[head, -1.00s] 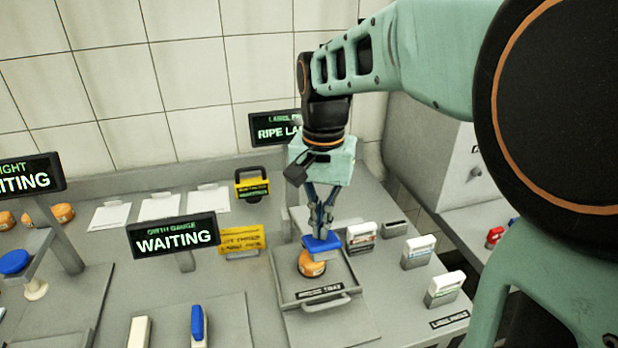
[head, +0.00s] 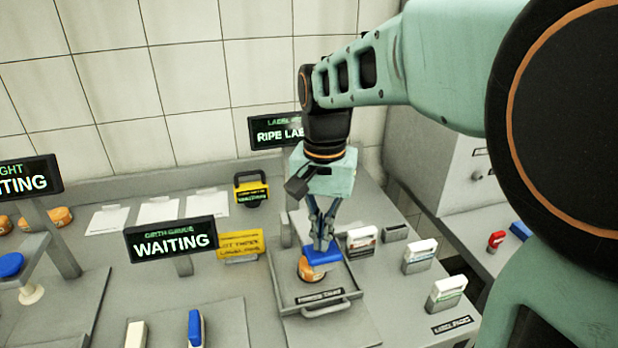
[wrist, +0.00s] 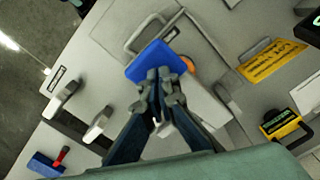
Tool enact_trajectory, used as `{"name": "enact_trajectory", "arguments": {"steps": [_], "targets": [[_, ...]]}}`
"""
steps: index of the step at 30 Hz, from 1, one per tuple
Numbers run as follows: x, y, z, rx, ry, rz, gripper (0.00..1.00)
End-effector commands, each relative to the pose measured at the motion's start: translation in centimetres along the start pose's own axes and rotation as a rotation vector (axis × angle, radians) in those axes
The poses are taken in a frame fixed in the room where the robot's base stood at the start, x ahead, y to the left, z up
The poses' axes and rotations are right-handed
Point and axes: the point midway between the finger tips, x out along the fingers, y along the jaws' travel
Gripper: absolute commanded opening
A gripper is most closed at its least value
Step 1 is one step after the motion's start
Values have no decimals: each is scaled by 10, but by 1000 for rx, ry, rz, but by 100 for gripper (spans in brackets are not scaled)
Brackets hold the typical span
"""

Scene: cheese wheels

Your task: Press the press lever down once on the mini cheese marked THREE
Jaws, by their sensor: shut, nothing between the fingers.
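The blue press lever pad (head: 322,257) sits just above the small orange mini cheese (head: 309,270) in the grey tray (head: 342,277). In the wrist view the pad (wrist: 155,58) is a broad blue plate, with a sliver of the cheese (wrist: 189,65) showing beside it. My gripper (head: 322,243) is shut and points down onto the top of the pad; its fingertips (wrist: 164,82) seem to touch it. The cheese is partly covered by the pad, and its marking cannot be read. Whether the pad touches the cheese is unclear.
A sign partly reading RIPE LAB (head: 277,131) stands behind my wrist. A WAITING sign (head: 171,239) and a yellow card (head: 241,245) are to the left. Several white-topped label blocks (head: 446,292) stand to the right. A yellow-black stamp (head: 251,188) is at the back.

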Motion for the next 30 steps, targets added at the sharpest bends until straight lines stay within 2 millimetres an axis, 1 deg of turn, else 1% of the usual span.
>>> {"name": "enact_trajectory", "arguments": {"steps": [9,23,30], "targets": [[10,2,4,0,0,0,0],[11,3,5,0,-1,0,0],[18,4,6,0,-1,1,0]]}}
